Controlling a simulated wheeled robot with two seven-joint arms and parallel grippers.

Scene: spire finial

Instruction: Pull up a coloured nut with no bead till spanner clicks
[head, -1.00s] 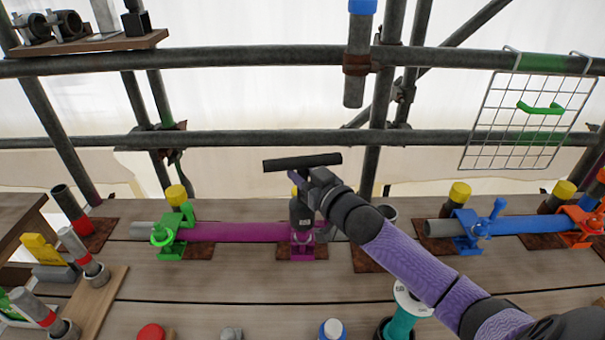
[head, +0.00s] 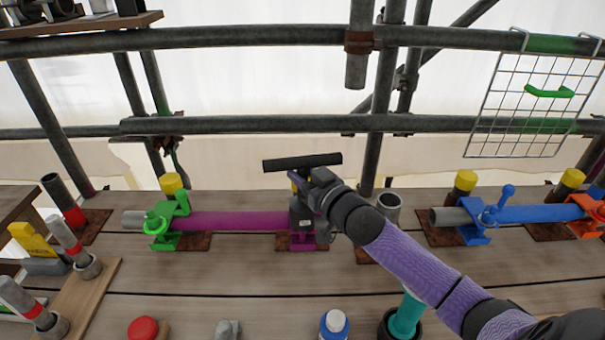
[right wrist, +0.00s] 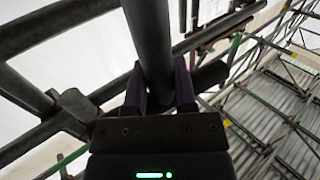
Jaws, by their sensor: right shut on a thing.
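My right gripper (head: 297,178), with purple fingers, is shut on a dark bar (head: 290,164), which looks like the spanner's handle. The bar lies level above the magenta clamp (head: 302,242); the wrist hides most of that clamp and its nut. In the right wrist view the dark bar (right wrist: 152,45) runs between the two fingers (right wrist: 160,88). A green clamp (head: 165,225) sits at the left end of the magenta tube (head: 235,220). A blue clamp (head: 480,220) and an orange clamp (head: 592,208) stand at the right. I cannot make out beads. My left gripper is not in view.
Scaffold tubes (head: 240,124) cross behind the plank deck (head: 200,280). Yellow-capped posts (head: 466,180) stand behind the clamps. A wire grid (head: 520,120) hangs at right.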

